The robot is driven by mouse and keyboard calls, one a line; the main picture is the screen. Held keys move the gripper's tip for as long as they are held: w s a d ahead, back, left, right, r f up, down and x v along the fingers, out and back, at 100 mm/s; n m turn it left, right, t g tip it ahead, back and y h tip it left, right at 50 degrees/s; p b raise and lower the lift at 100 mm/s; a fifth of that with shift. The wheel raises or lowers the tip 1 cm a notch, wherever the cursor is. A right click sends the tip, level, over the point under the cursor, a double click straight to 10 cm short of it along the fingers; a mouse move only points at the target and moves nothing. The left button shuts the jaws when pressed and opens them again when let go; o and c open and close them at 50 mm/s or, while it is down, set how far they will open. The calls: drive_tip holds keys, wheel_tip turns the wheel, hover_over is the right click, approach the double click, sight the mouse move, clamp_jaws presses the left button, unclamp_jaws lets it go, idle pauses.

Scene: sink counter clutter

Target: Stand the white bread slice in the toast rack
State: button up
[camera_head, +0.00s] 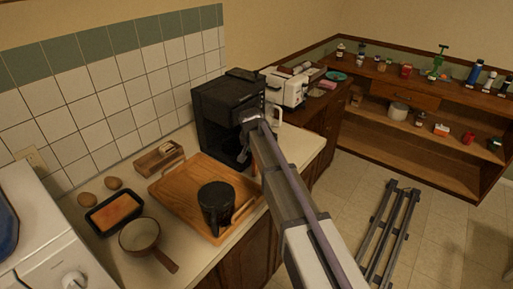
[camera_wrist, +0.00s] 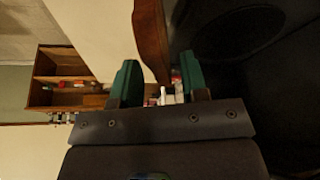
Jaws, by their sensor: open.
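My gripper (camera_wrist: 160,78) shows in the wrist view as two green fingers set apart, open with nothing held between them. In the head view my arm reaches to the front of the black coffee machine (camera_head: 212,105), and the fingers are hard to make out there. A small wooden holder (camera_head: 153,162) stands on the counter by the tiled wall, with a pale piece at its right end; it may be the toast rack. I cannot tell whether the pale piece is bread. I cannot clearly make out the white bread slice in either view.
A wooden tray (camera_head: 173,190) bears a black mug (camera_head: 215,200). A white toaster-like appliance (camera_head: 287,88) stands behind the coffee machine.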

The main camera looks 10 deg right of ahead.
drive_tip(key=p+v, duration=1.2)
drive_tip(key=v, duration=0.1)
drive_tip(key=s+d+f+n+g+y, duration=0.1)
drive_tip(key=s+d+n+g, duration=0.1)
drive_tip(key=s, duration=1.2)
drive_tip(key=s+d+f+n+g, duration=0.1)
drive_tip(key=s+d, duration=0.3)
drive_tip(key=s, duration=1.1)
drive_tip(key=shift+s+n+g+y+b, duration=0.25)
drive_tip(key=shift+n+g+y, duration=0.2)
drive_tip(key=shift+n, duration=0.45)
drive_tip(key=shift+o, duration=0.5)
drive_tip(key=shift+w, duration=0.25)
drive_tip(key=shift+f, duration=0.1)
